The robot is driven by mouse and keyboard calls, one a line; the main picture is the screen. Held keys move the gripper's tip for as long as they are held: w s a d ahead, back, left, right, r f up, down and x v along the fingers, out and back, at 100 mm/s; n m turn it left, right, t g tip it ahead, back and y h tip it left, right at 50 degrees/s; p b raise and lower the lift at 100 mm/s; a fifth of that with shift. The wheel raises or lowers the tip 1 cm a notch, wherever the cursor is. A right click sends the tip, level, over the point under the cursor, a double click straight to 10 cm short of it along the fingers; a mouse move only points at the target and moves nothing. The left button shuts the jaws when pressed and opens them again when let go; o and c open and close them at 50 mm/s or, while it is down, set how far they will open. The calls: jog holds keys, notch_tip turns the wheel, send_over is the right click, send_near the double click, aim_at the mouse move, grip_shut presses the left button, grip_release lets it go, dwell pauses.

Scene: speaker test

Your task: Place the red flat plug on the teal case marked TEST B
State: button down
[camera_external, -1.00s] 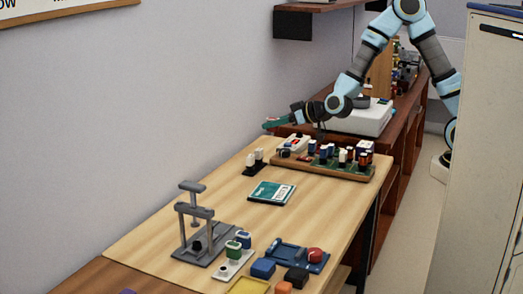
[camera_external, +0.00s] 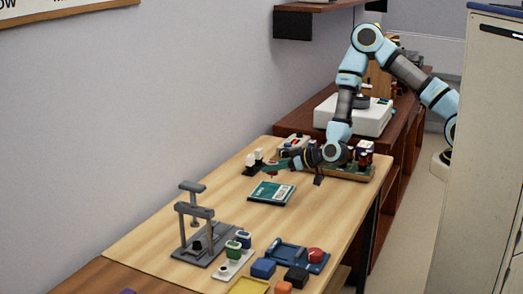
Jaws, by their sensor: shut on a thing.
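The teal case (camera_external: 262,190) with a pale label lies flat in the middle of the light wooden table; its lettering is too small to read. My gripper (camera_external: 273,168) is shut, pointing left, a little above the table behind the case. A small red piece shows at its fingertips, which looks like the red flat plug (camera_external: 272,174); its shape is too small to make out. The plug is apart from the case. My wrist hides part of the board behind it.
A wooden board with several small coloured parts (camera_external: 350,172) stands at the back of the table. A small black stand with white pieces (camera_external: 252,163) is to the left. A grey press (camera_external: 196,225) and several coloured blocks (camera_external: 263,268) are in front. The table around the case is clear.

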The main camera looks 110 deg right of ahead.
jog(key=shift+f+p, duration=0.4)
jog(key=shift+f, duration=1.9)
jog(key=shift+f, duration=0.1)
jog(key=shift+f, duration=0.15)
jog(key=c, duration=0.7)
grip_release()
